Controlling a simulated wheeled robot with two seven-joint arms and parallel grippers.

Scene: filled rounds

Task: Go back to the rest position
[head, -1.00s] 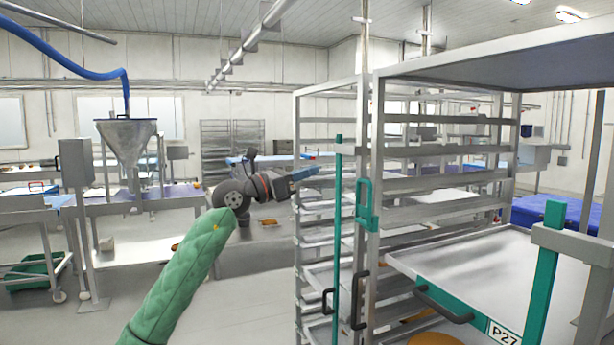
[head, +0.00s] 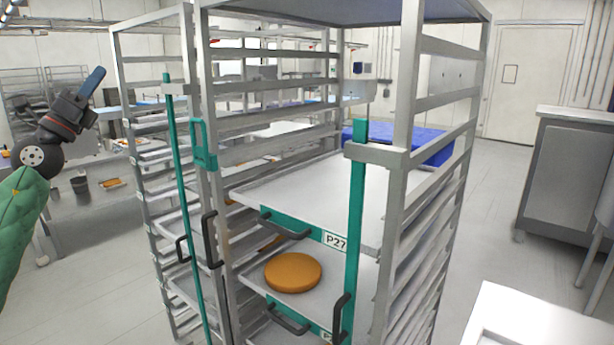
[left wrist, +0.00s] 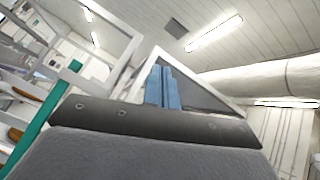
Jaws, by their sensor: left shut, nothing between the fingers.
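My left gripper (head: 93,82) is raised at the left of the head view, to the left of the tray rack (head: 405,155) and apart from it. Its blue fingers are together with nothing between them. They also show closed in the left wrist view (left wrist: 163,88), pointing up toward the ceiling, with part of the rack (left wrist: 30,75) at the left there. The green padded sleeve of my left arm fills the left edge of the head view. My right gripper is not in either view.
The rack holds trays, with a round orange-brown item (head: 293,272) on a lower tray (head: 340,300). Teal latch bars (head: 356,230) and black handles stand at its front. A white surface (head: 530,325) is at the lower right. A grey cabinet (head: 570,180) stands at the right. Floor is clear at lower left.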

